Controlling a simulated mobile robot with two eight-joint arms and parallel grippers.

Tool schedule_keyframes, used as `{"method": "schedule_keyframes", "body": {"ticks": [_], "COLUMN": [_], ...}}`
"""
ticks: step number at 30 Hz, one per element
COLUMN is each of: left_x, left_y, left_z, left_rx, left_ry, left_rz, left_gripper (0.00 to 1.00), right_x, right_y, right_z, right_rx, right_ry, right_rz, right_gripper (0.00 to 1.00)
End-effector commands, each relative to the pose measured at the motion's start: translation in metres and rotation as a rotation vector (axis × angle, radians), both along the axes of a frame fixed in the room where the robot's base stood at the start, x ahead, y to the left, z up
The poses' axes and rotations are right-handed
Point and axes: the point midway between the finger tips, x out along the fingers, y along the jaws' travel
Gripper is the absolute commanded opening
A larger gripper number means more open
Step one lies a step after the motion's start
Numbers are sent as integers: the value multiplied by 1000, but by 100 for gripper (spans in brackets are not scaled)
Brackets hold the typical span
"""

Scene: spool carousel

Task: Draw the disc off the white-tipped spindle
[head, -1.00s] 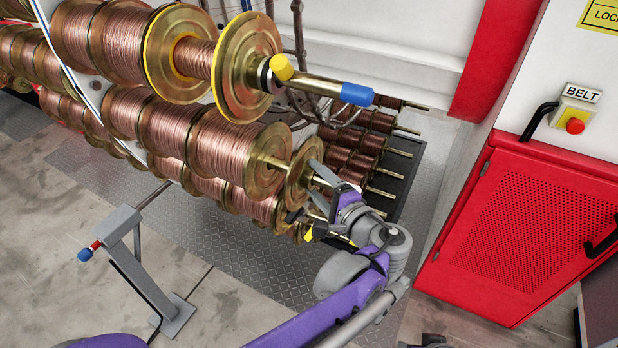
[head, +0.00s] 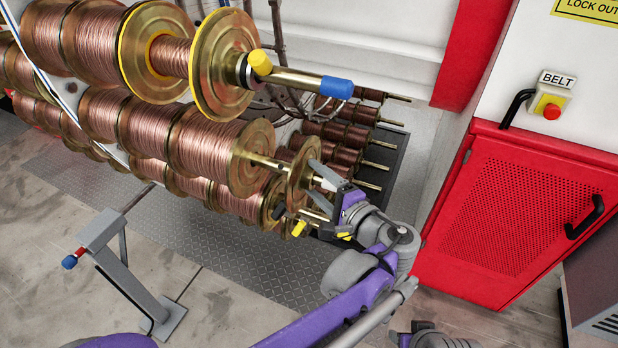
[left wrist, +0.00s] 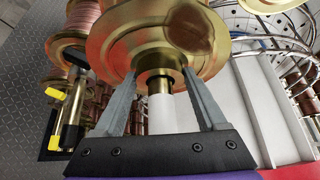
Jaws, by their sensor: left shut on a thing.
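A brass disc (head: 301,172) hangs on the white-tipped spindle, its face apart from the copper spool (head: 208,152) behind it, with bare brass rod between them. My left gripper (head: 307,187) is shut on the disc at its hub. In the left wrist view, its two grey fingers (left wrist: 160,86) lie on either side of the hub of the disc (left wrist: 112,42). The white tip (left wrist: 161,113) sticks out between the fingers towards the wrist, so the spindle still passes through the disc. In the head view the tip is hidden by the gripper.
The upper spindle has a blue tip (head: 337,87) and a yellow knob (head: 260,62). A yellow-tipped spindle (head: 299,228) lies just below the gripper. A grey stand (head: 125,265) is at the left; a red cabinet (head: 520,220) is at the right.

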Motion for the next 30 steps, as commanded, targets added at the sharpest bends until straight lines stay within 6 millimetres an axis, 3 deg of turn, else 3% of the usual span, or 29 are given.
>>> {"method": "schedule_keyframes", "body": {"ticks": [21,30], "left_x": [-16,-20], "left_y": [-46,-53], "left_z": [1,1], "left_rx": [1,1], "left_ry": [-1,-2], "left_rz": [-1,0], "left_gripper": [0,0], "right_x": [0,0], "right_y": [0,0], "right_z": [0,0], "right_rx": [0,0], "right_ry": [0,0], "right_rz": [0,0], "right_gripper": [50,50]}}
